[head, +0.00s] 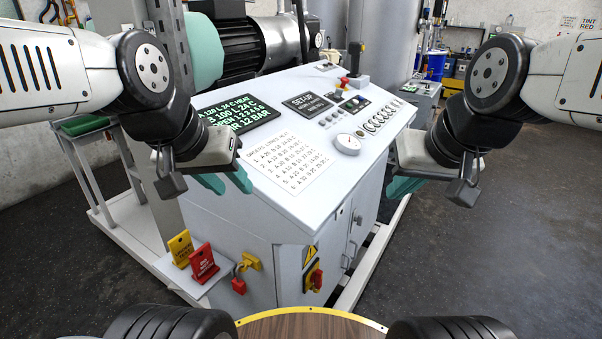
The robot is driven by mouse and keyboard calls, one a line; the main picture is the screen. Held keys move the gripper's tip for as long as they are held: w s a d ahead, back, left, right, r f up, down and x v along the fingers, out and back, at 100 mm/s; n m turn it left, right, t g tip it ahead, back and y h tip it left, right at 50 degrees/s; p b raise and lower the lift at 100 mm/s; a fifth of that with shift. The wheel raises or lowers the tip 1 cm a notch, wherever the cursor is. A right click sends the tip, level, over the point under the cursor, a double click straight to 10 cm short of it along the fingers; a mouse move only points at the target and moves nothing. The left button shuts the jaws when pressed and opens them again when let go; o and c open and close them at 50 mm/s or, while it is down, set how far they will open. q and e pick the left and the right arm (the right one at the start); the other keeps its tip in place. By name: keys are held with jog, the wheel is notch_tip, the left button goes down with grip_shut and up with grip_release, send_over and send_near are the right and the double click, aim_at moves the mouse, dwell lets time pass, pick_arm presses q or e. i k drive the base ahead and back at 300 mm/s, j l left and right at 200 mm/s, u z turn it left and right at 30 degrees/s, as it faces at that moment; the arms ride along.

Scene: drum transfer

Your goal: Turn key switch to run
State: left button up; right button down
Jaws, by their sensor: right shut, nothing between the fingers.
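The white control console (265,215) stands in front of me with a sloping top panel. Small switches and buttons (382,120) line its right side; I cannot tell for certain which one is the key switch, or its position. A red and yellow rotary switch (314,277) is on the front face, below a warning label. My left gripper (226,182) is beside the panel's left edge, its teal fingers apart and empty. My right gripper (404,187) is shut and empty, off the panel's right side. Neither gripper touches a switch.
A dark display (237,113), a SET-UP screen (307,104) and a printed order sheet (287,165) are on the panel. Yellow (181,249) and red (204,263) tags stand on a small shelf at the lower left. A blue drum (434,65) is at the back. Floor at right is clear.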

aim_at(339, 92)
jog(key=l+z, duration=0.45)
jog(key=z, duration=0.3)
jog(key=i+l+z, duration=0.15)
jog(key=z, duration=0.2)
jog(key=i+l+z, duration=0.7)
jog(key=i+u, duration=0.25)
jog(key=u, duration=0.2)
jog(key=i+u, duration=0.25)
jog(key=u, duration=0.15)
jog(key=i+j+u, duration=0.1)
jog(key=u, duration=0.3)
jog(key=i+u, duration=0.15)
jog(key=u, duration=0.3)
jog(key=i+u, duration=0.1)
jog(key=u, duration=0.3)
jog(key=i+u, duration=0.15)
jog(key=u, duration=0.3)
jog(key=i+l+u, duration=0.1)
jog(key=u, duration=0.3)
jog(key=i+u, duration=0.4)
jog(key=u, duration=0.2)
